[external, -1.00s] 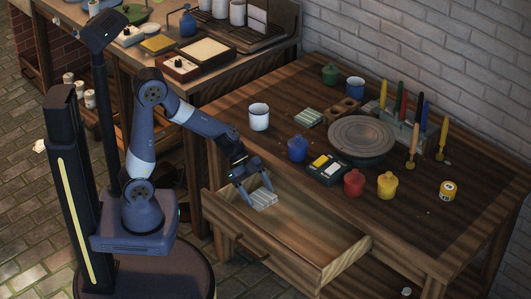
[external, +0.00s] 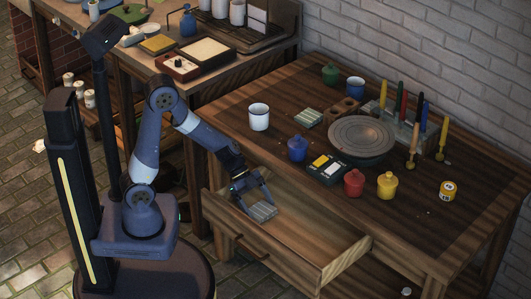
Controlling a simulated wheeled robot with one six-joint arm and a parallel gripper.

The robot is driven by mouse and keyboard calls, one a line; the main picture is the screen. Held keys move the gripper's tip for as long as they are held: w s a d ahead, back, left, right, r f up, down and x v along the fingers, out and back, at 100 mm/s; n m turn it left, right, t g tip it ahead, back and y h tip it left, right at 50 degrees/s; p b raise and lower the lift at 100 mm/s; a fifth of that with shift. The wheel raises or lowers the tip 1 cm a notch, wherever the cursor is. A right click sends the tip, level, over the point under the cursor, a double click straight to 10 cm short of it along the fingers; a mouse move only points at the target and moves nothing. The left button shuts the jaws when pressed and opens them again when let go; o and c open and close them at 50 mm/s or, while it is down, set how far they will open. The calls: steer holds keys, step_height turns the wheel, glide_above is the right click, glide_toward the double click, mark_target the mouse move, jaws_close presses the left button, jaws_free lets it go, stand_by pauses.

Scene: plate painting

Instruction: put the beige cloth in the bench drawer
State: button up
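The bench drawer (external: 318,234) is pulled open at the front of the bench. My gripper (external: 259,203) reaches down into its left part. It is shut on a folded, pale striped cloth (external: 263,212), which looks grey-beige in this light. The cloth is low inside the drawer; I cannot tell whether it touches the drawer floor. The rest of the drawer looks empty.
A greenish striped cloth (external: 308,117) lies on the bench top. A white mug (external: 259,117), a blue pot (external: 297,149), a paint box (external: 327,168), a red pot (external: 354,183) and a wheel with a plate (external: 362,138) stand behind the drawer.

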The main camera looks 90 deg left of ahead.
steer(key=o, duration=0.4)
steer(key=shift+c, duration=0.2)
steer(key=shift+r, duration=0.1)
steer(key=shift+r+p, duration=0.2)
steer(key=shift+p, duration=0.2)
steer(key=p+v, duration=0.2)
steer(key=v, duration=0.9)
steer(key=shift+s+a+r, duration=0.25)
steer(key=shift+s, duration=0.05)
steer(key=shift+o, duration=0.3)
